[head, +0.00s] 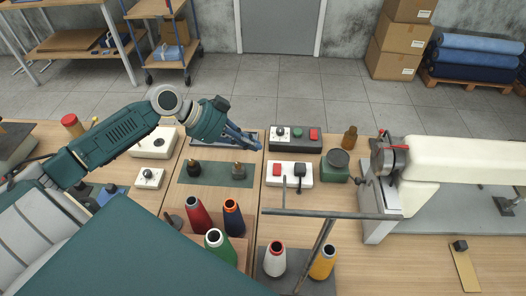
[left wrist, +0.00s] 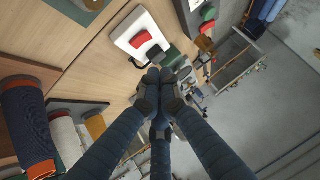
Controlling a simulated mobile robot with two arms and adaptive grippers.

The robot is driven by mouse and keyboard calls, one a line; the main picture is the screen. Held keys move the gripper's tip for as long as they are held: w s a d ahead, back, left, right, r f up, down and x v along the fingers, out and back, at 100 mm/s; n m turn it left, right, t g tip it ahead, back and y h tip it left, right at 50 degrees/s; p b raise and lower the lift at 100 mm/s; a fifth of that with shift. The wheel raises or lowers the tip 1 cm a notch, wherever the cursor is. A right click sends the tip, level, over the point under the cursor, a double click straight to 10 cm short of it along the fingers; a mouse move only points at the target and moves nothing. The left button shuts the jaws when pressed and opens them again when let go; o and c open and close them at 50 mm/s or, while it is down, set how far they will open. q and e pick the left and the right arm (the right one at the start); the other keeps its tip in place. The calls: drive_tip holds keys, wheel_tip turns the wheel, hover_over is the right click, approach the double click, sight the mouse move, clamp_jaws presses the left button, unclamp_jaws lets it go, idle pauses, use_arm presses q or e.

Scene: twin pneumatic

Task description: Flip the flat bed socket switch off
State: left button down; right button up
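A white socket box (head: 302,174) with a red rocker switch (head: 277,170) and a black plug (head: 299,171) lies on the wooden table, left of the white sewing machine (head: 460,160). In the left wrist view the same box (left wrist: 122,38), red switch (left wrist: 141,39) and plug (left wrist: 155,53) show ahead of the fingers. No label shows which machine it serves. My left gripper (head: 256,144) is up and left of the socket box in the head view. Its fingers are drawn together and empty, and they show in the left wrist view (left wrist: 158,80). The switch's tilt is too small to tell. My right gripper is out of view.
Thread cones (head: 275,261) and a metal rail (head: 330,214) stand in front.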

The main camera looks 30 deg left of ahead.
use_arm(q)
drive_tip(key=s+r+p, duration=0.1)
drive_tip(key=r+p, duration=0.1)
drive_tip(key=p, duration=0.1)
drive_tip(key=shift+s+d+m+t, duration=0.35)
drive_tip(key=shift+m+t, duration=0.05)
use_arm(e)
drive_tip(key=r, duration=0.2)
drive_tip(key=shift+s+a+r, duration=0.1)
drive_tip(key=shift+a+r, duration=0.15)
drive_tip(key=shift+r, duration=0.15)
